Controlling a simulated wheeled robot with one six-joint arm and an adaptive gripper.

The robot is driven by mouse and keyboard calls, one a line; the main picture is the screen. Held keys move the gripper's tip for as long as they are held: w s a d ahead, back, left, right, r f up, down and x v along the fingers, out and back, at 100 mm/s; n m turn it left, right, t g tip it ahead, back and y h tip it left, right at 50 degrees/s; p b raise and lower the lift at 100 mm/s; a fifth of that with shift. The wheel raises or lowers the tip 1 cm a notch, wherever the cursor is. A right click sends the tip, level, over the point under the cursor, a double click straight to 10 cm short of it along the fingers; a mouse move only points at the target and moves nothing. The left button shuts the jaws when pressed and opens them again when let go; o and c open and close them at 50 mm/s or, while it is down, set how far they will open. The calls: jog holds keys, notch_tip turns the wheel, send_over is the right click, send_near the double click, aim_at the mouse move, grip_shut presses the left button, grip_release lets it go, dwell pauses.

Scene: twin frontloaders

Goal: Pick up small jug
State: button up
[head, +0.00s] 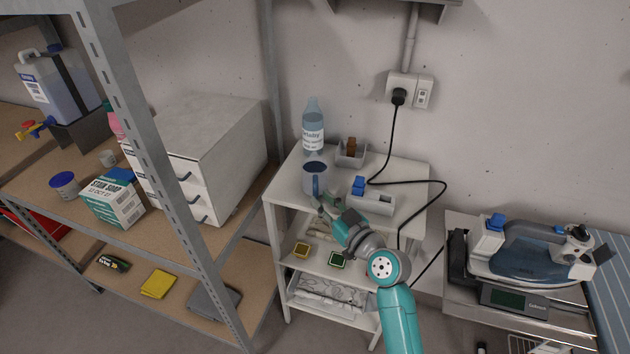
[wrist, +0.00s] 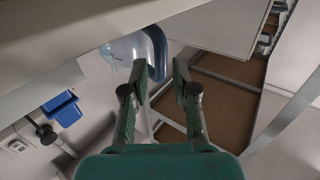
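The small jug (head: 313,180) stands upright on top of the white cart, pale with a dark blue inside and a blue handle facing me. In the wrist view the jug (wrist: 121,50) is at the top, and its blue handle (wrist: 159,48) shows beyond the gap between my fingertips. My gripper (head: 325,205) is just in front of the jug at the cart's front edge. In the wrist view my gripper (wrist: 160,72) is open with nothing held. I cannot tell whether a finger touches the handle.
A labelled bottle (head: 313,128) stands behind the jug. A grey tray (head: 349,158) and a white device with a blue part (head: 372,199) are to its right. A black cable (head: 405,183) crosses the cart top (head: 408,172). A metal shelf post (head: 165,170) stands left.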

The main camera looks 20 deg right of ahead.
aim_at(317, 195)
jog(key=shift+x, duration=1.9)
jog(key=shift+r, duration=0.1)
grip_shut()
jog(key=shift+r, duration=0.15)
